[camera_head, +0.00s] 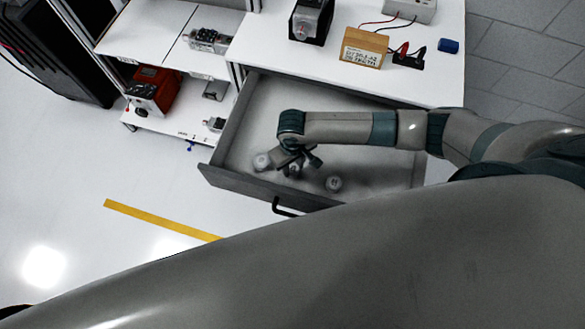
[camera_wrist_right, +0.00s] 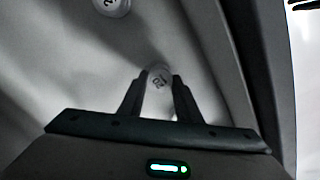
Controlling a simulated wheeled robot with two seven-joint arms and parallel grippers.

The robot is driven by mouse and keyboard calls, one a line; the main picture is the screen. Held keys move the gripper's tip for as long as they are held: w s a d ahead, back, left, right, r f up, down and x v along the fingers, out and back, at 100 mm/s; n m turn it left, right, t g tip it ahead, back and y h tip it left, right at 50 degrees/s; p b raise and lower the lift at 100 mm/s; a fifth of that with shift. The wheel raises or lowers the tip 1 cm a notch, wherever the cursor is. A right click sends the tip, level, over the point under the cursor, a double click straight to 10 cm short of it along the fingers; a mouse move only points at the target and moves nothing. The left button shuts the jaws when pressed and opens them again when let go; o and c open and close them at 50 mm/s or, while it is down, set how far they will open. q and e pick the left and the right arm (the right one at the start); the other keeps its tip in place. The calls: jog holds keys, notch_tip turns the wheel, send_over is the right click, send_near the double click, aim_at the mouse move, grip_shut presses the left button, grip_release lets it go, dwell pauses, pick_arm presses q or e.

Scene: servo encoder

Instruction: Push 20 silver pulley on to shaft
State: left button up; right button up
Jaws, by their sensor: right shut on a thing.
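My right gripper (camera_head: 296,165) reaches down into the open grey drawer (camera_head: 375,165). In the right wrist view its two fingers (camera_wrist_right: 160,98) are shut on a silver pulley (camera_wrist_right: 158,77) marked 20. In the head view the held pulley (camera_head: 294,171) is partly covered by the fingers. I cannot tell whether it touches the drawer floor. Another silver pulley (camera_head: 262,161) lies to the left of the gripper and a third pulley (camera_head: 334,183) to the right. A shaft cannot be made out. My left gripper is not in view.
The drawer's front wall (camera_head: 260,184) and handle (camera_head: 287,208) lie close to the gripper. Above, the white table (camera_head: 268,50) holds a black device (camera_head: 311,22), a labelled wooden block (camera_head: 364,48) and a blue item (camera_head: 448,45). A shelf with a red device (camera_head: 155,88) stands left.

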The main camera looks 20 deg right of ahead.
aim_at(293, 169)
jog(key=shift+r+p, duration=1.5)
jog(key=shift+r, duration=1.25)
jog(key=shift+w+d+r+b, duration=0.1)
jog(key=shift+w+r+b, duration=0.15)
jog(key=shift+w+b, duration=0.3)
jog(key=w+d+r+m+b, duration=0.2)
jog(key=w+r+b, duration=0.3)
jog(key=r+b, duration=0.3)
jog(key=s+d+r+b, duration=0.2)
jog(key=d+r+b, duration=0.1)
jog(key=r, duration=0.2)
jog(key=s+d+r+m+b, duration=0.1)
jog(key=d+r+b, duration=0.1)
jog(key=r+b, duration=0.2)
notch_tip(293, 169, up, 2)
jog(key=shift+s+d+r, duration=0.2)
jog(key=shift+s+d, duration=0.2)
